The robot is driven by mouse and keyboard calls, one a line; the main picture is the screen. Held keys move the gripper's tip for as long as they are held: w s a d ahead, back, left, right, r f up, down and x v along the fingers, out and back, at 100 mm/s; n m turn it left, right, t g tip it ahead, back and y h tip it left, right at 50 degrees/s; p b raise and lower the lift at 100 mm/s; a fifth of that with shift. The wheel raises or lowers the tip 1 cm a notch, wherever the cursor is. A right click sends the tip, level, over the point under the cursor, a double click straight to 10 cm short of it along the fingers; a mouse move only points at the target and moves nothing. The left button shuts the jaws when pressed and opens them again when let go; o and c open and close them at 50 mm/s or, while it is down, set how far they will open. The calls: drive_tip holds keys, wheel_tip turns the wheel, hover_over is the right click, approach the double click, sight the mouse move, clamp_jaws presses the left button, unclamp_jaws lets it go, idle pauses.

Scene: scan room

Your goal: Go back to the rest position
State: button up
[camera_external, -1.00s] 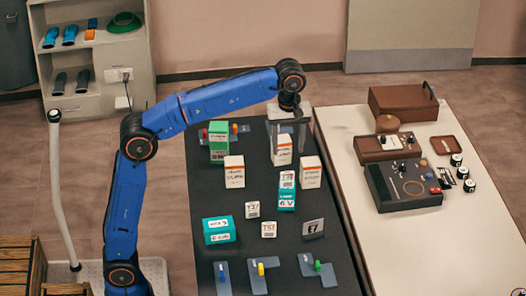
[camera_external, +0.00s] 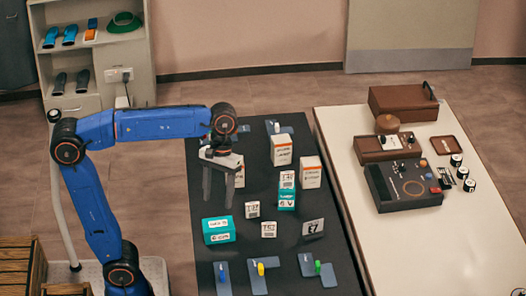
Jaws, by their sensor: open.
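My gripper (camera_external: 218,197) hangs over the left side of the dark table (camera_external: 335,255), its two fingers apart and pointing down, with nothing seen between them. My blue arm is bent, with its elbow up at the left. A white and orange box (camera_external: 240,178) stands behind the gripper and is mostly hidden by it. My wrist covers the back left area of the table. Whether the fingers touch that box cannot be told.
More white and orange boxes (camera_external: 281,150) (camera_external: 310,172), teal boxes (camera_external: 219,230) (camera_external: 287,199) and small white blocks (camera_external: 252,210) stand on the dark table. Blue plates with coloured pegs (camera_external: 260,278) lie in front. A pale table (camera_external: 420,240) with devices (camera_external: 403,187) is at right.

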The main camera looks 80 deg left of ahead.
drive_tip(key=s+d+f+m, duration=0.2)
drive_tip(key=s+f+m, duration=0.2)
drive_tip(key=s+f, duration=0.8)
drive_tip(key=s+a+f+m+t+y, duration=0.2)
drive_tip(key=s+a+f+m+t, duration=0.1)
drive_tip(key=a+f+m+t, duration=0.3)
drive_tip(key=shift+s+a+f+y, duration=0.25)
drive_tip(key=shift+a+f+y, duration=0.15)
drive_tip(key=shift+a+f, duration=0.3)
